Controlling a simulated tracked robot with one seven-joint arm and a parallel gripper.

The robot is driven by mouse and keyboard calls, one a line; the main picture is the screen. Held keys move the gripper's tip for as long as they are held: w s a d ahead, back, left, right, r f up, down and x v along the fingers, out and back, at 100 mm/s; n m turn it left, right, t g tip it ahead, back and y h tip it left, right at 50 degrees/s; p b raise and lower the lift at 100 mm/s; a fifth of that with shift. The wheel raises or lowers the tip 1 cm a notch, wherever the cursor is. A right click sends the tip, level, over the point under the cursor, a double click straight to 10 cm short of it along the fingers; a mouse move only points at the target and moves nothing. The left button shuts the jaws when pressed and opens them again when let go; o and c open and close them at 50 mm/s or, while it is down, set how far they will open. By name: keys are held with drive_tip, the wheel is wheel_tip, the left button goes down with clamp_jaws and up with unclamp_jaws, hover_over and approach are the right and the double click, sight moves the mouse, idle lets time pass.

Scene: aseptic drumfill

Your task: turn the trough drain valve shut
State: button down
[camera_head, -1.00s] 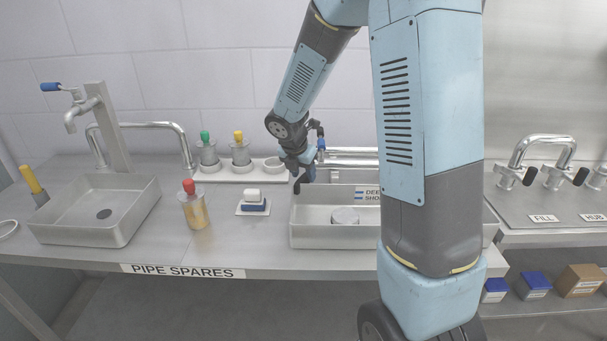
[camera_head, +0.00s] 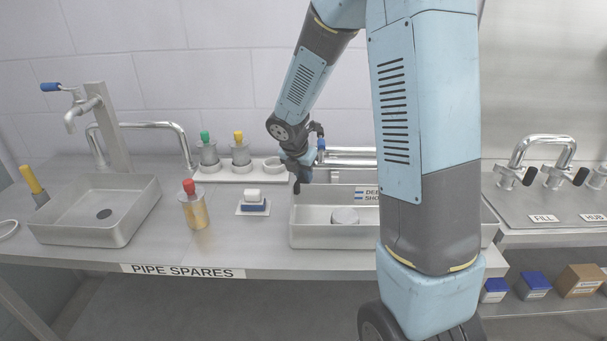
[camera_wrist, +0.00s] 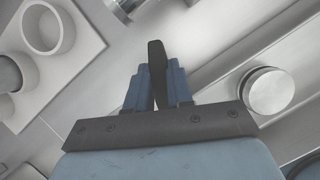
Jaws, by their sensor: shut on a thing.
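The metal trough (camera_head: 310,237) stands right of the middle of the bench in the head view, partly hidden by my arm. My gripper (camera_head: 301,172) is at its back left corner, pointing down. In the wrist view my gripper (camera_wrist: 157,80) has its blue fingers shut on a black lever (camera_wrist: 156,54), which I take for the drain valve handle. The lever's dark end also shows below the fingers in the head view (camera_head: 297,187). The valve body and its pipe joint are hidden, so I cannot tell how far it is turned.
A round metal piece (camera_head: 345,215) sits in the trough. Left of the trough are a white-and-blue block (camera_head: 253,200), a red-topped jar (camera_head: 194,206) and a sink (camera_head: 75,229). A white rack (camera_head: 226,173) with green- and yellow-topped pots stands behind. Pipes run behind the trough.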

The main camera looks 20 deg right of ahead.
drive_tip(key=shift+m, duration=0.3)
drive_tip(key=m+g, duration=0.1)
drive_tip(key=m, duration=0.2)
drive_tip(key=m+g+h, duration=0.1)
drive_tip(key=m, duration=0.2)
drive_tip(key=m+g, duration=0.2)
drive_tip(key=m, duration=0.3)
drive_tip(key=shift+m, duration=0.4)
drive_tip(key=shift+s+g, duration=0.1)
drive_tip(key=shift+g, duration=0.2)
drive_tip(key=c, duration=1)
unclamp_jaws()
